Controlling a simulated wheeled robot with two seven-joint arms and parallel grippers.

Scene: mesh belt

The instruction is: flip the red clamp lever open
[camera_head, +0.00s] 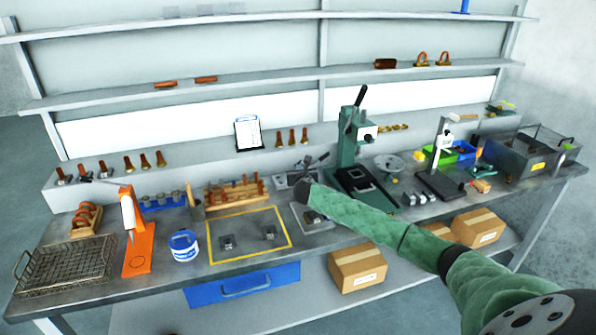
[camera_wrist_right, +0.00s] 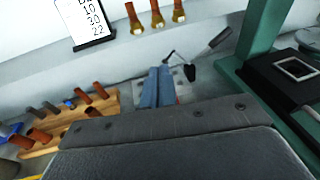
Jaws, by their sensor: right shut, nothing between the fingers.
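My right arm comes in from the lower right, and its gripper (camera_head: 304,190) is over the clamp fixture at the middle of the bench. In the right wrist view its two blue-grey fingers (camera_wrist_right: 159,73) are together with nothing between them. They lie in front of a light metal clamp plate (camera_wrist_right: 187,88), which also shows behind the gripper in the head view (camera_head: 282,181). A black-tipped rod (camera_wrist_right: 190,73) and a grey handle (camera_wrist_right: 220,40) stand right of the fingers. Only a small reddish patch shows beside them; I cannot make out a red lever clearly. Contact cannot be told. My left gripper is not in view.
A green press (camera_head: 350,145) stands close right of the gripper. A wooden rack (camera_wrist_right: 72,125) with copper-coloured pieces is to the left. A yellow-framed area (camera_head: 235,248) lies front left, with two small metal parts. A clipboard (camera_head: 248,133) and copper-coloured fittings stand behind.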

